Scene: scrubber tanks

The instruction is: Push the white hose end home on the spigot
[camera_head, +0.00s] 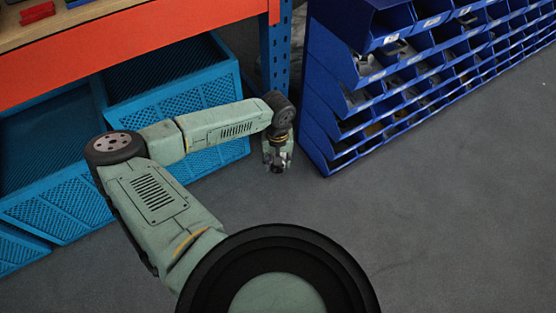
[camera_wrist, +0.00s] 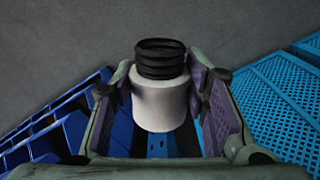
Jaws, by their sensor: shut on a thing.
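In the wrist view, the white hose end (camera_wrist: 160,106) is a short, smooth white cylinder between the two fingers of my gripper (camera_wrist: 161,88). The fingers touch it at its left and right sides, and the gripper is shut on it. A short black ribbed piece (camera_wrist: 160,60) stands out of its far end. In the head view my gripper (camera_head: 278,164) hangs low in front of the blue post, pointing down; the hose end is too small to make out there. I see no spigot in either view.
A blue bin rack (camera_head: 316,115) stands close to the right of my gripper. Blue mesh crates (camera_head: 172,108) lie to its left, under an orange-edged workbench (camera_head: 150,52). A blue post (camera_head: 275,55) stands behind. The grey floor (camera_head: 430,200) in front is clear.

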